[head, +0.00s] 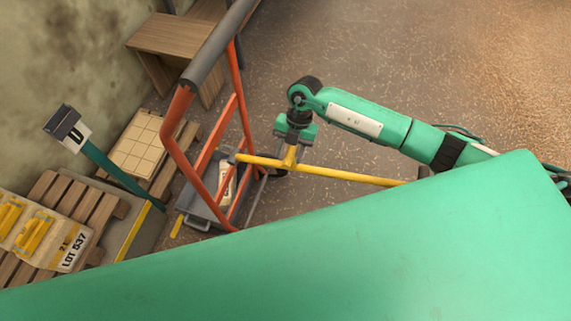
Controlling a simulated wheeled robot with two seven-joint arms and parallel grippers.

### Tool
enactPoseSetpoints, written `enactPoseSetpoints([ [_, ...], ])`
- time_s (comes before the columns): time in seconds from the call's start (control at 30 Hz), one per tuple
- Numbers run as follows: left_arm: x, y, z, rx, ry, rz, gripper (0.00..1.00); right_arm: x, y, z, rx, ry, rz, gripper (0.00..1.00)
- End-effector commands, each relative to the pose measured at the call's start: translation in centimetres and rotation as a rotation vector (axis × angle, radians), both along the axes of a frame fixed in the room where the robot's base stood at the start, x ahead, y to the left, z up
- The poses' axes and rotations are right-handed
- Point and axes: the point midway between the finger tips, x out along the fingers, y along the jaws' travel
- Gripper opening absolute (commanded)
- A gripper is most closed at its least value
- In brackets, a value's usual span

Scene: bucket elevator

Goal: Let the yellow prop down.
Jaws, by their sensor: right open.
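The yellow prop (350,176) is a long thin bar. It runs from the orange frame (205,150) at the left to a dark piece at the right, where its far end is hard to make out. A short yellow stub (290,156) stands off the bar near its left part. My right gripper (289,158) comes down over this stub from above, with its jaws open. I cannot tell whether a finger touches the stub. The prop looks close to level in the picture. My left gripper is not in view.
A green post with a dark head (64,122) stands at the left. Pallets (93,208) and a wooden shelf (165,36) line the wall. The floor behind my right arm is clear.

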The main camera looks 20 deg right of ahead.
Motion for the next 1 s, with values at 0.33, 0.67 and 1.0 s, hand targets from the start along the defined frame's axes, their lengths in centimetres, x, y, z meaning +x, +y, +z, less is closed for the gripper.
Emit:
enactPoseSetpoints([
  [0.33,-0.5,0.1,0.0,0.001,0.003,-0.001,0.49,-1.5,1.5,-4.9,0.001,0.001,0.000,0.45],
  [0.67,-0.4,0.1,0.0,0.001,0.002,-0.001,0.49,-1.6,1.7,-5.4,0.001,-0.001,0.001,0.45],
  [1.0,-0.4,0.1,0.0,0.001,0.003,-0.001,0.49,-1.6,1.7,-5.4,0.001,-0.001,0.001,0.00],
])
